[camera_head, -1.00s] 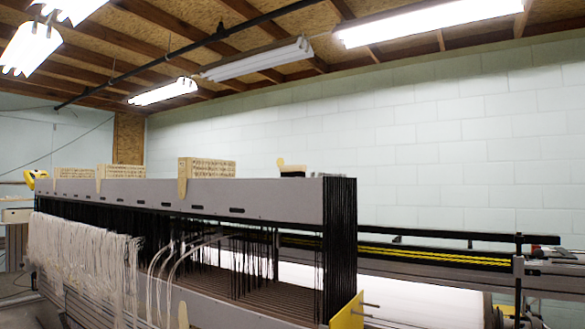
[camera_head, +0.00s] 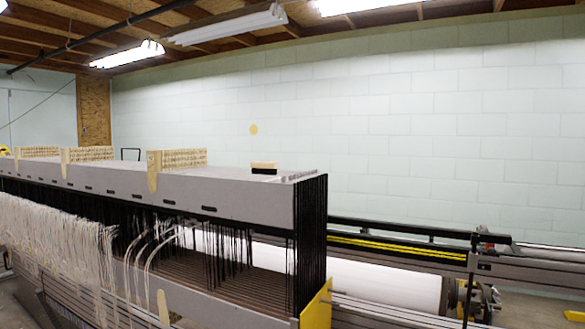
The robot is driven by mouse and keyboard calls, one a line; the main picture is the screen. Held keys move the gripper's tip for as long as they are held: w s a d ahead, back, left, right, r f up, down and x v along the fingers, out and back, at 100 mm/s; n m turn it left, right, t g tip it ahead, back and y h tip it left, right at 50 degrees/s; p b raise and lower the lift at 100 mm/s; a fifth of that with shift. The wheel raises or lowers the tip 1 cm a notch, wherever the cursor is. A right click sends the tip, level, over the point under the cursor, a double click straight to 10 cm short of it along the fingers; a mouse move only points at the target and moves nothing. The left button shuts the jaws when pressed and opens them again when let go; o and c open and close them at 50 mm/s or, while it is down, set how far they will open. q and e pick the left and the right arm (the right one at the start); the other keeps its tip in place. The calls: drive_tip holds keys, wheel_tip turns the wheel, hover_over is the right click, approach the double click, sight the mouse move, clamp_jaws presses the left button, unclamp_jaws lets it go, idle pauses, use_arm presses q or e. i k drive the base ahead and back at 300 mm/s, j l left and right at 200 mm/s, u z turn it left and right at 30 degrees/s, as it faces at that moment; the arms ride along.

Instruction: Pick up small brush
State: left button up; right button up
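A small brush (camera_head: 264,168) with a pale tan back and black bristles lies on the grey top of the loom frame (camera_head: 225,195), toward its right end. Its bristle side faces down. It stands apart from the wooden blocks on the same top. Neither of my grippers shows in the head view.
Wooden blocks with rows of marks (camera_head: 183,158) stand along the loom top to the left. White threads (camera_head: 55,235) hang at the front left. A yellow plate (camera_head: 316,305) sits at the loom's lower right end. A white roller (camera_head: 380,284) lies behind.

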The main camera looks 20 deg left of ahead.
sight(258, 167)
drive_tip(key=j+z, duration=0.35)
drive_tip(key=i+j+z, duration=0.1)
drive_tip(key=j+z, duration=0.5)
drive_tip(key=j, duration=0.4)
drive_tip(key=k+j, duration=0.1)
drive_tip(key=j, duration=0.4)
drive_tip(key=j+z, duration=0.1)
drive_tip(key=j, duration=0.45)
drive_tip(key=k+j, duration=0.15)
drive_tip(key=j, duration=0.35)
drive_tip(key=z, duration=0.05)
